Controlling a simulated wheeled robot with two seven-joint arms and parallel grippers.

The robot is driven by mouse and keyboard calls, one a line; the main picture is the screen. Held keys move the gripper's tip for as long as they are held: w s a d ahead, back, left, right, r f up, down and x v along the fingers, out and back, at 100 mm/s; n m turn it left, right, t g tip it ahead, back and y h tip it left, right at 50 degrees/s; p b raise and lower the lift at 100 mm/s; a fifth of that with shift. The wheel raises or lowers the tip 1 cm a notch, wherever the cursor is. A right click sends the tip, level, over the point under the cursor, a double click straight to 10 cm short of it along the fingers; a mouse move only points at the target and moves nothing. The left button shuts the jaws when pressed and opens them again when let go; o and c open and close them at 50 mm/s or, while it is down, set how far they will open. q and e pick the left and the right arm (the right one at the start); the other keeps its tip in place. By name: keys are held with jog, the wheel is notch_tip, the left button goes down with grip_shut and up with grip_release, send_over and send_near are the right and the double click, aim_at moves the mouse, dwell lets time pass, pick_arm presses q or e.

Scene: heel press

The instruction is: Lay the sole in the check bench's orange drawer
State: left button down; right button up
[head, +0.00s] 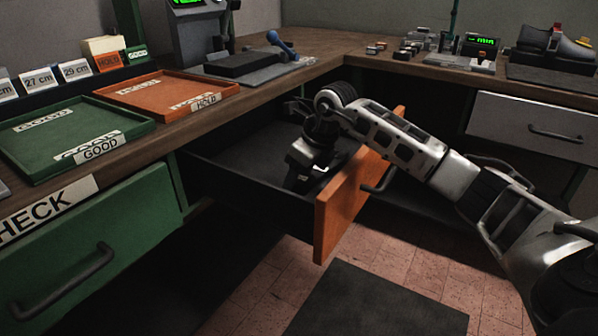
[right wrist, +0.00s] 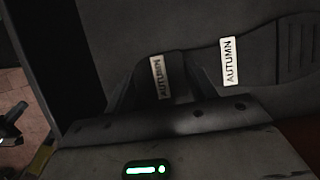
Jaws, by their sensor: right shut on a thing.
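The orange-fronted drawer (head: 352,195) stands pulled out under the bench corner, its dark inside open to view. My right gripper (head: 300,180) points down inside the drawer, near its front. It is shut on a dark sole with a white AUTUMN label, which shows between the fingers (right wrist: 160,85) in the right wrist view. A second AUTUMN label (right wrist: 229,62) lies to the right there on a dark surface with a ridged patch; I cannot tell whether this is another sole. In the head view the sole is hardly distinguishable from the dark gripper.
A green GOOD tray (head: 75,135) and an orange HOLD tray (head: 165,92) sit on the bench top above. A closed green drawer (head: 95,250) is at the left. A grey drawer (head: 535,128) is at the right. The bench edge runs close behind my gripper.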

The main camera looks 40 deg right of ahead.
pick_arm(q)
jog(key=shift+r, duration=0.1)
pick_arm(e)
jog(key=o, duration=1.1)
jog(key=shift+r, duration=0.1)
jog(key=shift+r, duration=0.35)
pick_arm(q)
jog(key=shift+t, duration=0.5)
jog(key=r, duration=0.1)
jog(key=r+p, duration=0.1)
jog(key=r, duration=0.1)
jog(key=r+p, duration=0.1)
jog(key=shift+s+a+r, duration=0.1)
jog(key=shift+a+r, duration=0.1)
jog(key=shift+a, duration=0.2)
pick_arm(e)
jog(key=v, duration=1.2)
jog(key=shift+r, duration=0.2)
pick_arm(q)
jog(key=shift+f, duration=0.25)
